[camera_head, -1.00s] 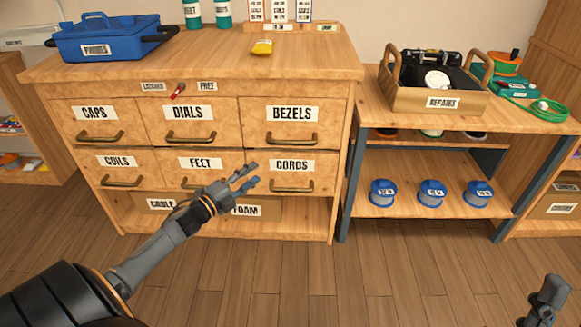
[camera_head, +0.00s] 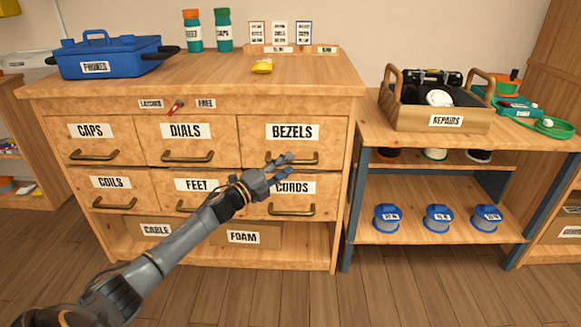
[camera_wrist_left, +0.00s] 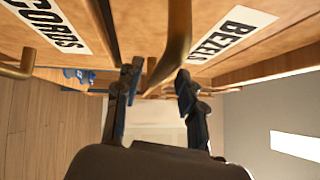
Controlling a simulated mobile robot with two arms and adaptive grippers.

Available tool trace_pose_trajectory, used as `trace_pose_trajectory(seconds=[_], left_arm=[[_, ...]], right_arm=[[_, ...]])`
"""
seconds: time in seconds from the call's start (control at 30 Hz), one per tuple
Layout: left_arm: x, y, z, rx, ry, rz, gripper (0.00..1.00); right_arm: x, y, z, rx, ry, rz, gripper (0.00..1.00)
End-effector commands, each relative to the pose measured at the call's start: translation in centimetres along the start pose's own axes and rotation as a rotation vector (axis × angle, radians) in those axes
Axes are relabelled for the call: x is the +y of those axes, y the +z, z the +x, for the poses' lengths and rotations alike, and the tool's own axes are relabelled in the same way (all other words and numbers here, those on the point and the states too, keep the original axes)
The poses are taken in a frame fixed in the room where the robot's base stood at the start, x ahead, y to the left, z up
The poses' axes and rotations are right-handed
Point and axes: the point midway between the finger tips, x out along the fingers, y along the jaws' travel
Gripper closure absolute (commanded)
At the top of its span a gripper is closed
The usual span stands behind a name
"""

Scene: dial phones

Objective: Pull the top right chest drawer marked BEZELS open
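The BEZELS drawer (camera_head: 255,148) is the top right drawer of the wooden chest and sits flush in its front. Its brass handle (camera_head: 308,162) is partly hidden by my left gripper (camera_head: 281,163), whose fingers are at the handle's left part. In the left wrist view the BEZELS label (camera_wrist_left: 232,33) is at the upper right. There the handle (camera_wrist_left: 178,35) runs down toward the gap between the two spread fingers of my left gripper (camera_wrist_left: 158,82). The gripper is open, with no clear grip on the handle. My right gripper is out of view.
The CORDS drawer (camera_head: 328,192) lies just below. A red lever (camera_head: 176,106) sits between the LATCHED and FREE labels above the drawers. A blue toolbox (camera_head: 112,58) and a yellow item (camera_head: 262,66) stand on top. A workbench (camera_head: 365,140) adjoins on the right. The floor in front is clear.

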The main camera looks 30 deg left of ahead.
Motion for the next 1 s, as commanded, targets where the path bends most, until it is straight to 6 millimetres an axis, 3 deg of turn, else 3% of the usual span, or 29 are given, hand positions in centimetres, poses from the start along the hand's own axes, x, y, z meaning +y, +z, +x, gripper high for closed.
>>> trace_pose_trajectory(seconds=[0.2,0.57,0.77,1.0], left_arm=[[0.1,0.0,2.0,0.000,0.000,0.001,0.61],[0.0,0.0,2.4,0.000,0.001,0.000,0.61],[0.1,0.0,2.3,0.000,0.001,0.000,0.97],[0.1,0.0,2.3,0.000,0.001,0.000,1.00]], right_arm=[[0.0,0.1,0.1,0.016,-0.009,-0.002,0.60],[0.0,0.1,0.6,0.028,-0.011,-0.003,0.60],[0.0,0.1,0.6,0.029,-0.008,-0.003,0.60],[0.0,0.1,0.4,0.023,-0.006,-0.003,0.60]])
